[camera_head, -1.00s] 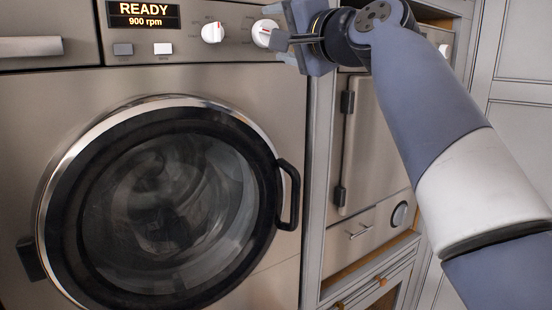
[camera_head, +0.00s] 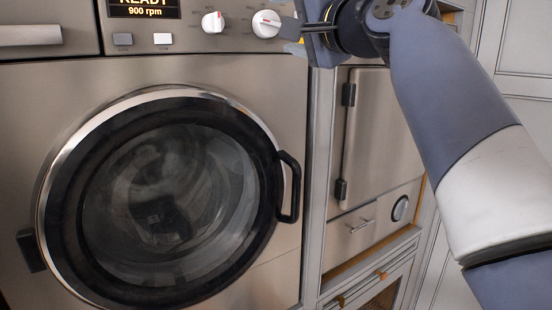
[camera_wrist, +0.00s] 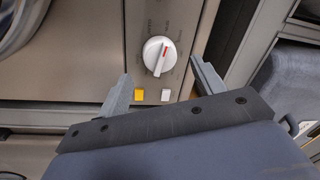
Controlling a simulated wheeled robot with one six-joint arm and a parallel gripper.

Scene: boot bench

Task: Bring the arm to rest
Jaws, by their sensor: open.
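My gripper (camera_wrist: 163,90) is open in the wrist view, its two fingers apart with nothing between them. Beyond the fingers is a white dial with a red mark (camera_wrist: 158,56) on the washer's panel, with a yellow button and a white button below it in that picture. In the head view my gripper (camera_head: 295,36) is at the top, just right of the right-hand dial (camera_head: 267,23). My arm reaches in from the right. Whether a fingertip touches the panel cannot be told.
The washer's round glass door (camera_head: 165,205) is closed, with a black handle (camera_head: 289,187) sticking out at its right. The display (camera_head: 145,9) reads 900 rpm. A metal cabinet door (camera_head: 381,140) and a drawer (camera_head: 362,226) stand to the right, below my arm.

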